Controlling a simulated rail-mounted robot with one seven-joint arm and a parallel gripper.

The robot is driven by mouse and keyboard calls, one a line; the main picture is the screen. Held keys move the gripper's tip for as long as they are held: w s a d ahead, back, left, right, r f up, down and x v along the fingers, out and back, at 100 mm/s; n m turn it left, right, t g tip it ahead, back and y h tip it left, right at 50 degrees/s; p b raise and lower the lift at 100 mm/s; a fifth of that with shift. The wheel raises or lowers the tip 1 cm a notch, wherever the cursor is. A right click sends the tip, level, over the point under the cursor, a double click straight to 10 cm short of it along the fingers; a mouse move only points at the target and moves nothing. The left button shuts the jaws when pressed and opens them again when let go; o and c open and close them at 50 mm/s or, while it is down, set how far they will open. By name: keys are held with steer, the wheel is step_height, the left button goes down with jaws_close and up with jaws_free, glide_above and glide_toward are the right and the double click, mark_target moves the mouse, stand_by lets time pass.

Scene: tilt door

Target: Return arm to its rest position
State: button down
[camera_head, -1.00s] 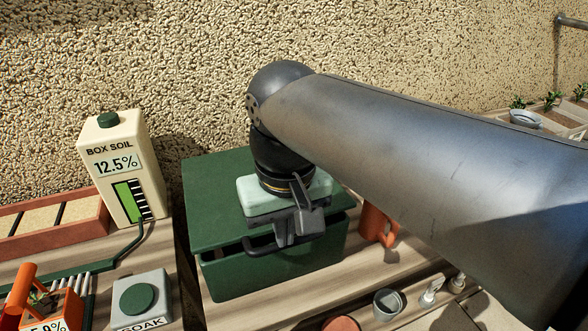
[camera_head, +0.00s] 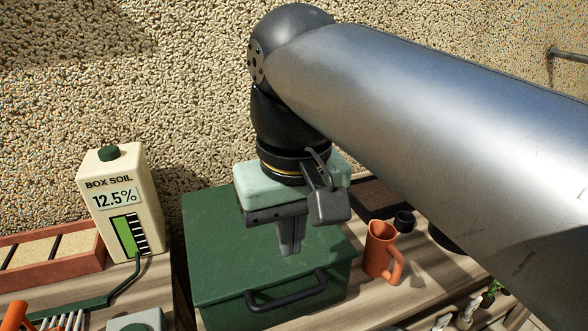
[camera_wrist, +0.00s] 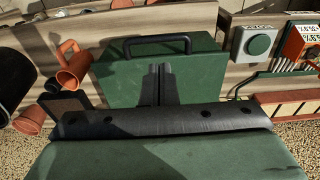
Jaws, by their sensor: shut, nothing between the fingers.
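My gripper (camera_head: 291,248) is in the middle of the head view, pointing down over the green box (camera_head: 215,235). Its fingers are together with nothing between them. They appear to be above the box top, clear of the handle. The box has a dark handle (camera_head: 286,291) on its front, and its lid looks closed. In the wrist view my gripper (camera_wrist: 158,70) also shows shut, with the box (camera_wrist: 200,75) and its handle (camera_wrist: 158,42) beyond the fingertips. My arm reaches in from the right and hides part of the bench.
The soil meter box (camera_head: 122,215) stands left of the green box, beside a terracotta planter (camera_head: 50,262). An orange jug (camera_head: 380,248) stands close on the right. The SOAK button (camera_wrist: 258,44) shows in the wrist view. A pebbled wall (camera_head: 110,70) rises behind.

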step_height(320, 180, up, 6)
steer(key=d+f+m+p, duration=0.2)
steer(key=d+f+p, duration=0.2)
steer(key=d+f, duration=0.3)
steer(key=s+d+f+m+p, duration=0.1)
steer(key=d+f, duration=0.6)
steer(key=f, duration=0.9)
steer(key=m+p, duration=0.1)
steer(key=p, duration=0.1)
steer(key=shift+s+d+g+p, duration=0.2)
steer(key=shift+d+g+p, duration=0.1)
steer(key=shift+d+p, duration=0.1)
